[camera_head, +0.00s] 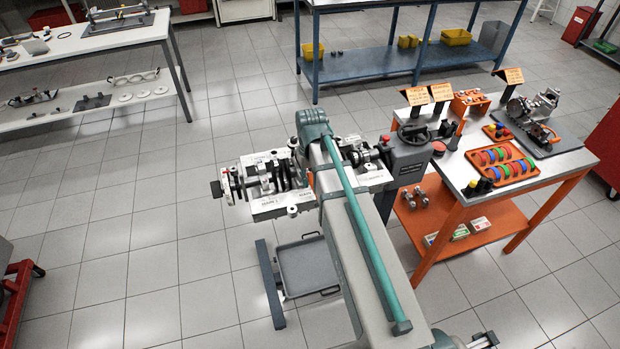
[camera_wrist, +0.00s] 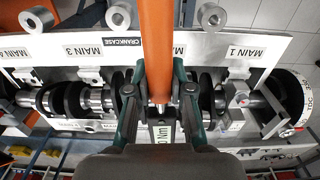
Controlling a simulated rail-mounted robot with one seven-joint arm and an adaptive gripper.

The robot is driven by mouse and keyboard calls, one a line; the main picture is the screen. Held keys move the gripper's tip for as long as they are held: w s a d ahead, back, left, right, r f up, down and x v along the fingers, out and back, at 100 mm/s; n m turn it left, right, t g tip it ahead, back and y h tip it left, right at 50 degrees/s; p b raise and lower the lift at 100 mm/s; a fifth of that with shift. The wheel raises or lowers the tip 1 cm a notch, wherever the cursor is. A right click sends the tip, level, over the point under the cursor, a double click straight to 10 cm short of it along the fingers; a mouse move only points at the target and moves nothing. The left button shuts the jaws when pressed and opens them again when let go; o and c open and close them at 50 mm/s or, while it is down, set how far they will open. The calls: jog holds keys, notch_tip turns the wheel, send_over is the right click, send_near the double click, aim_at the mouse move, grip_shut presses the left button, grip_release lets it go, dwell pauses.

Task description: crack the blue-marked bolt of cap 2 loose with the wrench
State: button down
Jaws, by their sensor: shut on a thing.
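In the wrist view, my gripper (camera_wrist: 160,98) is shut on the orange handle of the wrench (camera_wrist: 157,45). The handle runs up through the middle of the picture, over the crankcase (camera_wrist: 262,42). A metal tip shows at the handle's lower end, between the fingers. The MAIN 3 and MAIN 1 labels lie left and right of the wrench. Cap 2 and its blue-marked bolt cannot be made out behind the wrench and fingers. In the head view, the crankcase (camera_head: 268,208) is partly covered by my arm, and my gripper is hidden there.
The crankshaft (camera_wrist: 95,100) lies along the crankcase, with a marked wheel (camera_wrist: 298,100) at its right end. In the head view, a grey drip tray (camera_head: 310,265) is below. An orange-framed bench (camera_head: 455,180) with coloured parts stands right. Open floor lies left.

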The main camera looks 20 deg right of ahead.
jog(key=shift+d, duration=0.1)
jog(key=shift+w+d+n, duration=0.1)
jog(key=shift+d+n, duration=0.4)
jog(key=shift+d, duration=0.15)
jog(key=shift+d, duration=0.25)
jog(key=shift+w+d+n, duration=0.2)
jog(key=shift+d+n, duration=0.4)
jog(key=shift+d, duration=0.05)
jog(key=shift+d, duration=0.1)
dwell(0.5)
jog(key=shift+w+d+n+p, duration=0.3)
jog(key=shift+d+n+p, duration=0.05)
jog(key=shift+d+n, duration=0.3)
jog(key=shift+d, duration=0.2)
jog(key=shift+w+d+n, duration=0.3)
jog(key=shift+d+n, duration=0.25)
jog(key=shift+d, duration=0.05)
